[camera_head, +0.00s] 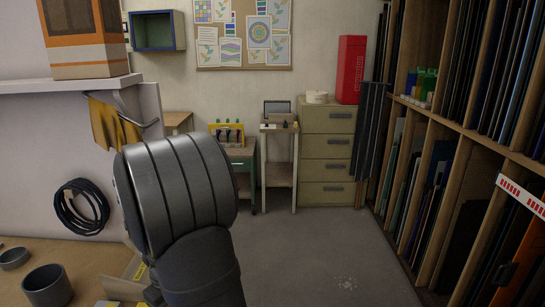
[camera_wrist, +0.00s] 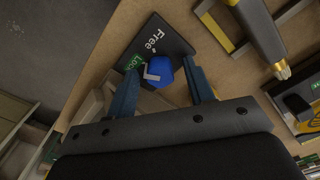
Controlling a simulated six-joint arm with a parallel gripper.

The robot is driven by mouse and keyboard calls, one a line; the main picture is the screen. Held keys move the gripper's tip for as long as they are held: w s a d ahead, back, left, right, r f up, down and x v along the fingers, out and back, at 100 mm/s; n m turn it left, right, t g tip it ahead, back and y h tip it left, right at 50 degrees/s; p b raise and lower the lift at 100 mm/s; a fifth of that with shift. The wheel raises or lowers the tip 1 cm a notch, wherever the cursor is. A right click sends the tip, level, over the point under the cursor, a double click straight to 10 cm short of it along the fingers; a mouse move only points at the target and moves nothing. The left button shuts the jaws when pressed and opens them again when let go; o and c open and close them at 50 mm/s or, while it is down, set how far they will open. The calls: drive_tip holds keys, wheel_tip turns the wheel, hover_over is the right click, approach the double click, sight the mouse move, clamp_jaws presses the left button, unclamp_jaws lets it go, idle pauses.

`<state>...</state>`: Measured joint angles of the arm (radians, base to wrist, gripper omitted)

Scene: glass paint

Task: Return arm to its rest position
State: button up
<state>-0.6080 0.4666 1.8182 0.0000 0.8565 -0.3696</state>
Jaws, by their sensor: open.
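In the wrist view my gripper (camera_wrist: 159,66) is open, with its two dark blue fingers spread apart. A blue knob-like piece (camera_wrist: 161,70) with a pale angled mark shows between the fingers; I cannot tell how far it is from them. It sits on a black plate (camera_wrist: 165,38) with the white word "Free" and a partly covered green word. In the head view my arm's thick dark grey link fills the middle left, and my gripper is out of sight there.
A wooden bench (camera_head: 90,270) with grey cups (camera_head: 47,286) lies at the lower left, and a black cable coil (camera_head: 82,207) hangs above it. A slotted wooden rack (camera_head: 448,122) lines the right. Drawers (camera_head: 326,170) stand at the back. The grey floor (camera_head: 310,260) between is clear.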

drive_tip(key=m, duration=0.5)
drive_tip(key=shift+m, duration=0.3)
drive_tip(key=m, duration=0.5)
drive_tip(key=shift+m, duration=0.3)
drive_tip(key=shift+r, duration=0.7)
drive_tip(key=shift+f, duration=0.7)
drive_tip(key=n, duration=0.4)
drive_tip(key=shift+n, duration=2.6)
